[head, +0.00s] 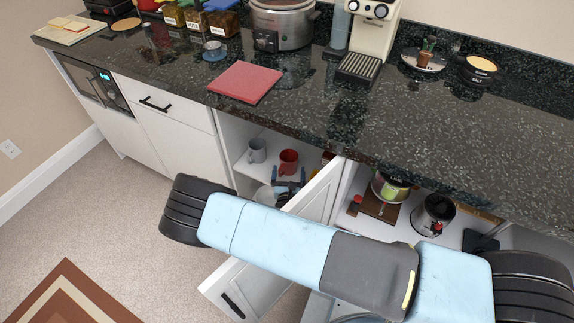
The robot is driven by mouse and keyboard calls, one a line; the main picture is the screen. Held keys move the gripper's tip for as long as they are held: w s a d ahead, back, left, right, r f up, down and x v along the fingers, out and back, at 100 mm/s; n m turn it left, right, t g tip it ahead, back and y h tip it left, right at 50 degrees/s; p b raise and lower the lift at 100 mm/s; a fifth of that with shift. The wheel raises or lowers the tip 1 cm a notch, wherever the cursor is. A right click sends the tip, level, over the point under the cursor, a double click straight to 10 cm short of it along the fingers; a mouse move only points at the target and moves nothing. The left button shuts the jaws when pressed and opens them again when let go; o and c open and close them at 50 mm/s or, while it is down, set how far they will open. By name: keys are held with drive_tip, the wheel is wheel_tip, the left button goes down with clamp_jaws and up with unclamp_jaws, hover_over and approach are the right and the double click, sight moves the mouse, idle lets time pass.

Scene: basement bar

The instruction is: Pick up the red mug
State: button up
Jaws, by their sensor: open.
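The red mug (289,158) stands upright on a white shelf inside the open lower cabinet, right of a grey mug (257,150). My gripper (289,176) is inside the cabinet, just in front of and below the red mug in the picture. It is open, with nothing seen between its fingers. The gap between the fingers and the mug is too small to judge. My blue arm crosses the front of the picture, and the open door hides part of my wrist.
The open cabinet door (318,198) stands close to the right of my gripper. A dark stone counter (320,115) overhangs the shelf and bears a pink board (244,82).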

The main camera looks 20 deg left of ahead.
sight(288, 167)
drive_tip(key=shift+x, duration=2.8)
drive_tip(key=shift+a, duration=0.15)
drive_tip(key=c, duration=1.2)
